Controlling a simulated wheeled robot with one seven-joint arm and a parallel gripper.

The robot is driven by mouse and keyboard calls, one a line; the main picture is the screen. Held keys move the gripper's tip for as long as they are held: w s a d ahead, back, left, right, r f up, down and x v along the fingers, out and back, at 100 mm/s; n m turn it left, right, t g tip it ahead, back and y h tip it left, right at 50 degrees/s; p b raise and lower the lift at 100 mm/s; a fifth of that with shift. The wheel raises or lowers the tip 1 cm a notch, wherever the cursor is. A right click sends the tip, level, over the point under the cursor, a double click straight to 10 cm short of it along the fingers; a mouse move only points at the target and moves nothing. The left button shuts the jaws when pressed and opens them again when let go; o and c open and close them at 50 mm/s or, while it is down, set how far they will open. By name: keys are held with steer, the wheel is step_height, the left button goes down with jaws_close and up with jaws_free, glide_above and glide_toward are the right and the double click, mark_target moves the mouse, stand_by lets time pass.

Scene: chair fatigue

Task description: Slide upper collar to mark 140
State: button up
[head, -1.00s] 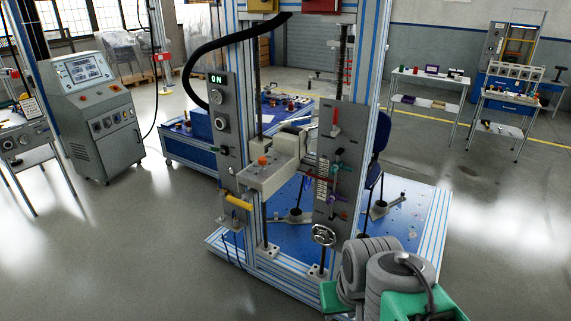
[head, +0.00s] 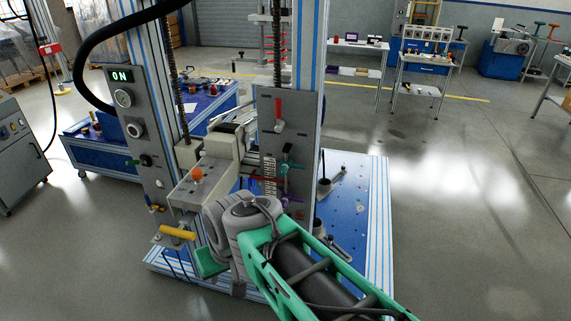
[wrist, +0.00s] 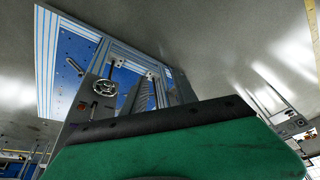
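A vertical scale (head: 269,170) with small markings is on the grey panel (head: 268,112) of the test rig in the head view; its numbers are too small to read. I cannot tell which belongs to the upper collar. My arm's grey and green parts cover the rig below the scale. A green part with a dark edge, at my arm's end (wrist: 165,140), fills the lower wrist view. My gripper's fingers cannot be made out, and no contact with the handles shows.
A beige crosshead block (head: 205,180) with an orange knob (head: 197,174) and a yellow handle (head: 177,232) are left of the scale. The blue rig base (head: 345,200) extends right. A handwheel (wrist: 104,88) shows in the wrist view. Open floor lies right of the rig.

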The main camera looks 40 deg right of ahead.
steer(key=w+d+f+m+t+b, duration=0.3)
steer(key=w+d+m+b, duration=0.15)
steer(key=w+d, duration=0.3)
steer(key=m+t+h+b, duration=0.2)
steer(key=m+t+b, duration=0.6)
steer(key=m, duration=0.7)
glide_toward(300, 168)
steer(key=w+f+t+p, duration=0.1)
steer(key=w, duration=0.4)
steer(key=w+f, duration=0.1)
steer(key=w, duration=0.3)
steer(key=shift+w+d+f+p, duration=0.2)
steer(key=shift+d+p, duration=0.1)
steer(key=shift+d, duration=0.1)
jaws_close()
